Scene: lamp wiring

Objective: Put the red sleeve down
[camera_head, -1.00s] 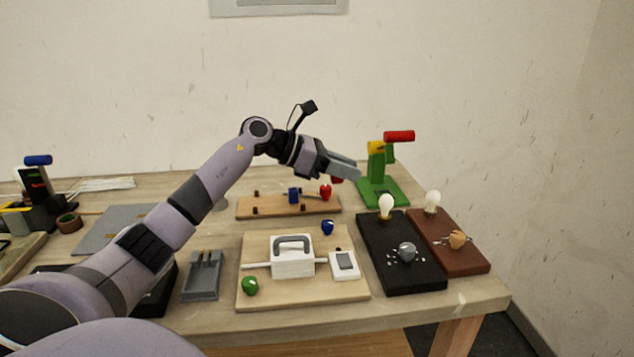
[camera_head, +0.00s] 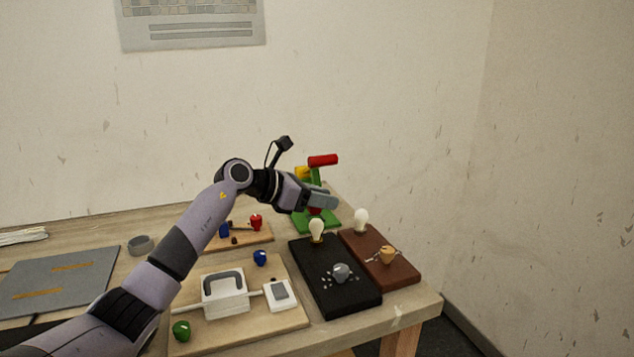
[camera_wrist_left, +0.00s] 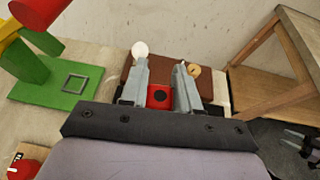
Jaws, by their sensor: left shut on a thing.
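My left gripper (camera_head: 325,201) is shut on the red sleeve (camera_head: 314,211), a small part of which shows below the fingers in the head view. In the left wrist view the red sleeve (camera_wrist_left: 160,97) sits between the two fingers, with a dark round opening facing the camera. The gripper appears above the table, in front of the green stand (camera_head: 326,222) and near the two bulbs. A gripper-like grey and dark shape (camera_wrist_left: 300,142) shows at the right edge of the left wrist view, possibly my right gripper, but its jaws are unclear.
The green stand carries a red cylinder (camera_head: 323,160). A black board (camera_head: 345,292) and a brown board (camera_head: 400,270) each bear a bulb and a knob. A wooden board (camera_head: 262,320) holds a white box. A red knob (camera_head: 256,222) is on the rear rack.

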